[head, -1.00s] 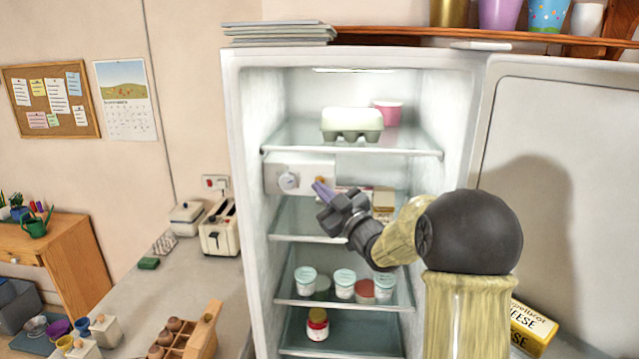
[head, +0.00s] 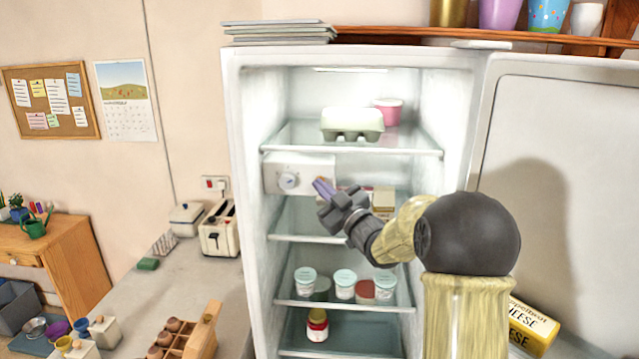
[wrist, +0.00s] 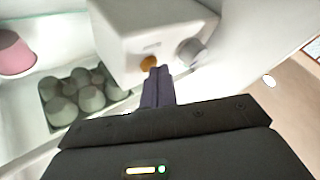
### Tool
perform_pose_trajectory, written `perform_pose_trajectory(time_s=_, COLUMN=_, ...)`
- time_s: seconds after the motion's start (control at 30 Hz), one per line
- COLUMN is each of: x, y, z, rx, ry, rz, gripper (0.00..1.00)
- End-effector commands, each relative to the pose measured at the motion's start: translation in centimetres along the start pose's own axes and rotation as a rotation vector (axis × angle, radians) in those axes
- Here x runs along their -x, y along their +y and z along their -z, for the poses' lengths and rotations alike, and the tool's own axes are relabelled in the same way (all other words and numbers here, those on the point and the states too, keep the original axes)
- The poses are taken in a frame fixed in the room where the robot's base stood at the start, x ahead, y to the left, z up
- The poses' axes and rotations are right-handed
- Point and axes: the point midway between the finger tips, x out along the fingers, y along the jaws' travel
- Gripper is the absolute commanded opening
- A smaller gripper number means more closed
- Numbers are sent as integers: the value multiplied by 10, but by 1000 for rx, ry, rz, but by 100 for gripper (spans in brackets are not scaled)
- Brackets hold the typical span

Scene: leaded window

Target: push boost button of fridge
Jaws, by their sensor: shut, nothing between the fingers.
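The fridge (head: 232,150) stands open. Under its top shelf is a white control box (head: 272,176) with a round dial (head: 289,180) on its left. In the wrist view the box (wrist: 130,28) shows an orange button (wrist: 148,61) and the grey dial (wrist: 190,50). My gripper (head: 322,187) is shut and empty, its purple fingers pointing at the right end of the box. In the wrist view the fingertips (wrist: 158,72) are right by the orange button, partly overlapping it. I cannot tell whether they touch it. In the head view the fingers mostly hide the button.
An egg carton (head: 352,123) and a pink tub (head: 388,110) sit on the shelf above the box. Packets (head: 383,199) lie on the shelf below, behind my gripper. Several yoghurt pots (head: 345,284) and a jar (head: 317,325) stand lower. The open door (head: 570,130) is at right.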

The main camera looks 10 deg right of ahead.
Motion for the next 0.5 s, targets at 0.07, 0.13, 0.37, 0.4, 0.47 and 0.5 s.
perform_pose_trajectory(time_s=0.07, x=0, y=0, z=-1, rx=0, ry=0, rz=0, gripper=0)
perform_pose_trajectory(time_s=0.13, x=-1, y=0, z=-1, rx=0, ry=0, rz=0, gripper=0)
perform_pose_trajectory(time_s=0.37, x=2, y=-2, z=-1, rx=0, ry=0, rz=0, gripper=0)
perform_pose_trajectory(time_s=0.4, x=4, y=-3, z=0, rx=0, ry=0, rz=0, gripper=0)
perform_pose_trajectory(time_s=0.47, x=6, y=-5, z=1, rx=0, ry=0, rz=0, gripper=0)
perform_pose_trajectory(time_s=0.5, x=6, y=-5, z=2, rx=0, ry=0, rz=0, gripper=0)
